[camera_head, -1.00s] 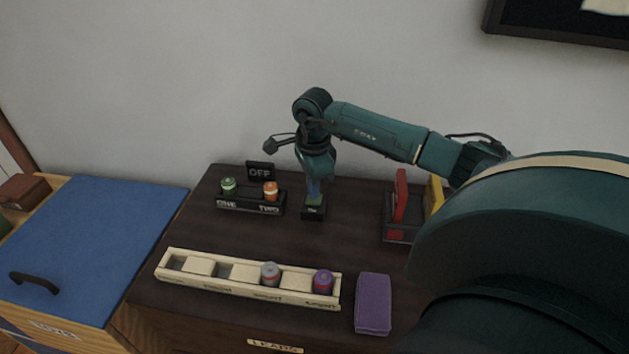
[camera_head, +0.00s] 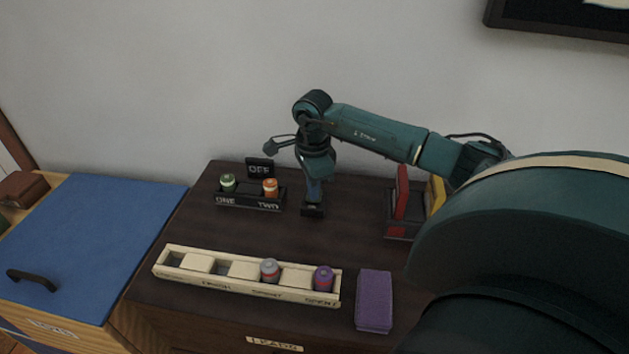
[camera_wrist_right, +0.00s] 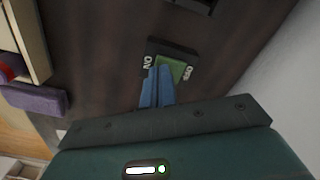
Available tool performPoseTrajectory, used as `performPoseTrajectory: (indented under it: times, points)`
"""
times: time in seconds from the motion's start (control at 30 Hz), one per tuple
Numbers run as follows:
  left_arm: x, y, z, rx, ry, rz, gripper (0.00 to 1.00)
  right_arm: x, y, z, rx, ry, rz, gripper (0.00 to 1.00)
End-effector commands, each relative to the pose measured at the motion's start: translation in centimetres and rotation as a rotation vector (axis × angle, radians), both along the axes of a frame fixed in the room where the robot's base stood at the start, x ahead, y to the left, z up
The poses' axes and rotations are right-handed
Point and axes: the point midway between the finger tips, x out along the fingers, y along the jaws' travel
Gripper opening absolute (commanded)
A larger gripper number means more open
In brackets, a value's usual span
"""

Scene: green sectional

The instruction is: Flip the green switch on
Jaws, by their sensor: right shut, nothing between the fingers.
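The switch is a small black box with a green rocker (camera_wrist_right: 172,69), marked ON at one end and OFF at the other, in the right wrist view. In the head view its black box (camera_head: 313,212) sits on the dark cabinet top. My right gripper (camera_head: 313,198) points down over it, shut and empty. In the wrist view its blue fingertips (camera_wrist_right: 159,70) are at the rocker's ON side and hide part of it. I cannot tell whether they touch or which way the rocker is tilted. My left gripper is not in view.
A black holder (camera_head: 250,203) with a green and an orange cylinder stands left, before an OFF sign (camera_head: 260,169). A pale slotted tray (camera_head: 215,283) and a purple block (camera_head: 374,301) lie nearer. A dark rack (camera_head: 400,228) stands right. The wall is behind.

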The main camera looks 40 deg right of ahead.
Motion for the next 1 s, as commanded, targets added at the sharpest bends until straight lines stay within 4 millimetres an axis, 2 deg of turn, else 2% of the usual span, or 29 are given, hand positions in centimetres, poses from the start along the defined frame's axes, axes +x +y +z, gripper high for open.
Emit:
performPoseTrajectory:
  times: [0.47,1.0]
  points:
    - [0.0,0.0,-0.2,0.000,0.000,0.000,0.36,-0.1,0.0,-0.5,-0.001,0.004,0.000,0.00]
    - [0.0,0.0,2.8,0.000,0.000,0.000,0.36,0.0,-0.1,3.8,-0.001,0.002,0.000,0.00]
